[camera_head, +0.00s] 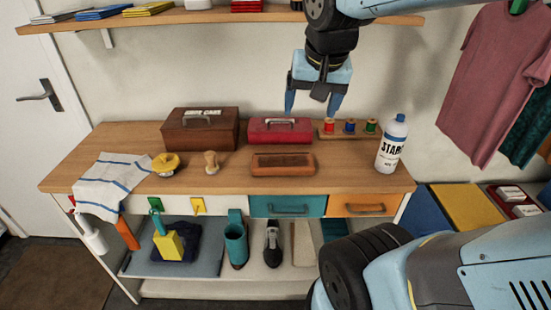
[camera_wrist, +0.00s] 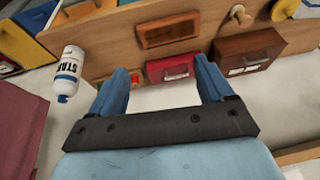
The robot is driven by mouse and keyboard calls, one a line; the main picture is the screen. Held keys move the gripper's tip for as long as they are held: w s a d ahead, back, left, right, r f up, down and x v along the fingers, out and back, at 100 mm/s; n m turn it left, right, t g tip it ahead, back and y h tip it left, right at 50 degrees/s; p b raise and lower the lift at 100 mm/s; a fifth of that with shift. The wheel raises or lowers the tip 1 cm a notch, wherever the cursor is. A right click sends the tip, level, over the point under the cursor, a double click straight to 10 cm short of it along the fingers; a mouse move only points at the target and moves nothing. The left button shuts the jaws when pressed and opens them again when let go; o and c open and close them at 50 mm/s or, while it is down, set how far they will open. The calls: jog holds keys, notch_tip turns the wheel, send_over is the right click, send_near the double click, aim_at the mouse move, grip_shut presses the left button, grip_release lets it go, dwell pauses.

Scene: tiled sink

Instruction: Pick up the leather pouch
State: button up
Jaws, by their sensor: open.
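A flat brown rectangular item (camera_head: 283,163) with a darker middle lies at the front centre of the wooden bench top. It also shows in the wrist view (camera_wrist: 168,30). I cannot tell whether it is the leather pouch, and nothing else in view is plainly a pouch. My gripper (camera_head: 312,110) is open and empty, pointing down above the back of the bench, right of the red case. In the wrist view its blue fingers (camera_wrist: 163,75) stand apart with nothing between them. It is well apart from the brown item, above and behind it.
A brown box (camera_head: 199,130), a red case (camera_head: 280,131), a rack of thread spools (camera_head: 350,129) and a starch bottle (camera_head: 392,145) stand on the bench. A striped cloth (camera_head: 112,183), a yellow-topped object (camera_head: 165,163) and a wooden knob (camera_head: 211,161) lie left. A shelf (camera_head: 215,17) hangs above.

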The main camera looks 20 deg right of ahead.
jog(key=o, duration=0.3)
jog(key=w+f+m+g, duration=0.1)
jog(key=w+m, duration=0.1)
jog(key=w, duration=0.1)
jog(key=w+f+m+g, duration=0.1)
jog(key=w+m, duration=0.1)
jog(key=m, duration=0.1)
jog(key=w+a+f+m+h, duration=0.1)
jog(key=w+f+m, duration=0.1)
jog(key=w+m, duration=0.1)
jog(key=shift+w+a+g, duration=0.1)
jog(key=shift+w+g, duration=0.25)
jog(key=shift+g, duration=0.05)
jog(key=m+g+h, duration=0.2)
jog(key=m+g, duration=0.1)
jog(key=m, duration=0.7)
send_over(282, 160)
jog(key=a, duration=0.1)
jog(key=f, duration=1.6)
jog(key=shift+w+a, duration=0.15)
jog(key=shift+w, duration=0.15)
jog(key=shift+x, duration=2.55)
